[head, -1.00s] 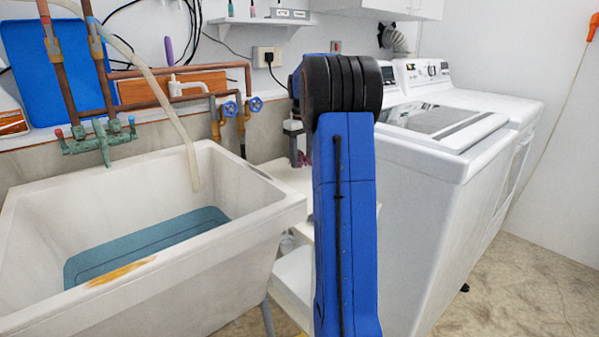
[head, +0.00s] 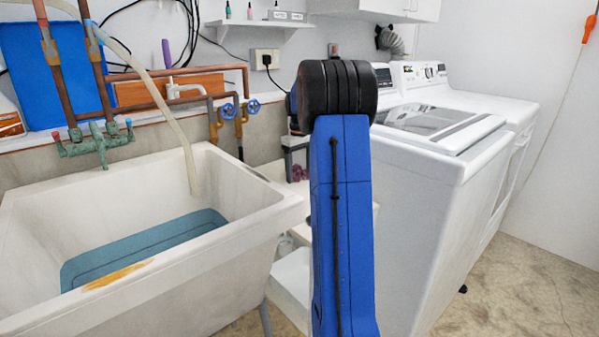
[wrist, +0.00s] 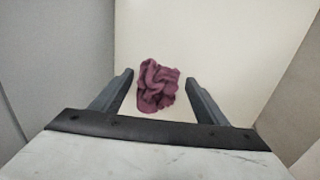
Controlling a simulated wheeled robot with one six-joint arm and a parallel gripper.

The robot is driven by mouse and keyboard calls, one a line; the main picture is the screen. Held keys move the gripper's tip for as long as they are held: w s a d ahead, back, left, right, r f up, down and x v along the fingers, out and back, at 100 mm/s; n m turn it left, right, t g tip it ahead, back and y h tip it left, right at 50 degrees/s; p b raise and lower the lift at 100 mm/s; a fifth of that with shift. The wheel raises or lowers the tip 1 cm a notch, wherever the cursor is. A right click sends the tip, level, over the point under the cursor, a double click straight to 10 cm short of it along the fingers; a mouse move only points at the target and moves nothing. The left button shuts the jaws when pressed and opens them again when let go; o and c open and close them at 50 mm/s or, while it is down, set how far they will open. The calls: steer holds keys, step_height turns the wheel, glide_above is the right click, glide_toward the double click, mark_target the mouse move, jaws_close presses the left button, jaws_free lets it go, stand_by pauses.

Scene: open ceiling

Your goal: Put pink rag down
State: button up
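The pink rag (wrist: 157,88) is a crumpled, dark pink bundle on a pale flat surface (wrist: 215,45) in the wrist view. My gripper (wrist: 159,78) has its two grey fingers spread, one on each side of the rag. A gap shows between the rag and each finger, so nothing is gripped. In the head view, a small part of the rag (head: 299,173) shows just left of my blue arm, by the grey end of my gripper (head: 295,160). My arm hides most of that spot.
A large white sink (head: 235,235) with a blue-green basin (head: 145,245) in it stands at left. White washing machines (head: 440,150) stand at right. Pipes with blue valves (head: 240,108) run along the back wall. Open floor (head: 530,280) lies at front right.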

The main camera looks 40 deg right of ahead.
mark_target(299, 171)
step_height(299, 171, up, 12)
steer(key=shift+r, duration=0.2)
stand_by(0.6)
stand_by(0.5)
